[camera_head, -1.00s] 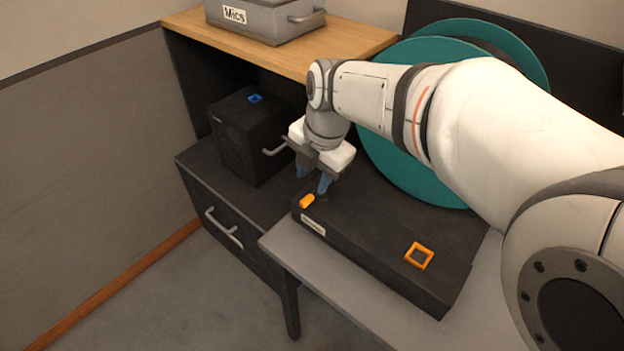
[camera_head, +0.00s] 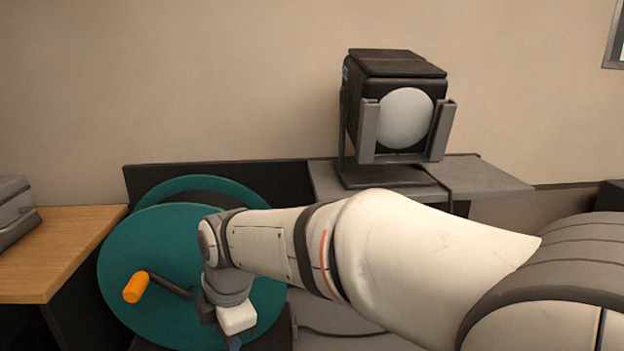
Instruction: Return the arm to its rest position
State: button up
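My arm (camera_head: 400,255) reaches in from the right across the lower half of the head view. My gripper (camera_head: 234,343) hangs at its end, pointing down, at the bottom edge of the picture. The gripper is in front of the lower right part of a teal reel. The desk panel with orange markers is out of this view.
The teal reel (camera_head: 150,240) has an orange crank handle (camera_head: 136,287) left of my gripper. A wooden shelf (camera_head: 65,240) with a grey case (camera_head: 14,210) stands at the left. A black stage lamp (camera_head: 395,110) stands on a grey surface (camera_head: 470,178) behind my arm.

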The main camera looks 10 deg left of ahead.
jog(key=w+d+r+m+t+p, duration=0.1)
jog(key=w+d+m, duration=0.1)
jog(key=d+m, duration=0.7)
jog(key=w+d+r+m, duration=0.1)
jog(key=d+m, duration=0.4)
jog(key=d, duration=0.8)
jog(key=s+d+f+m+h, duration=0.1)
jog(key=s+d+m, duration=0.2)
jog(key=d+m, duration=0.3)
jog(key=s+d+f+m+t+h+p, duration=0.1)
jog(key=s+d+m, duration=0.3)
jog(key=d+m, duration=0.3)
jog(key=shift+s+d+f, duration=0.15)
jog(key=shift+d+f, duration=0.15)
jog(key=shift+d, duration=0.95)
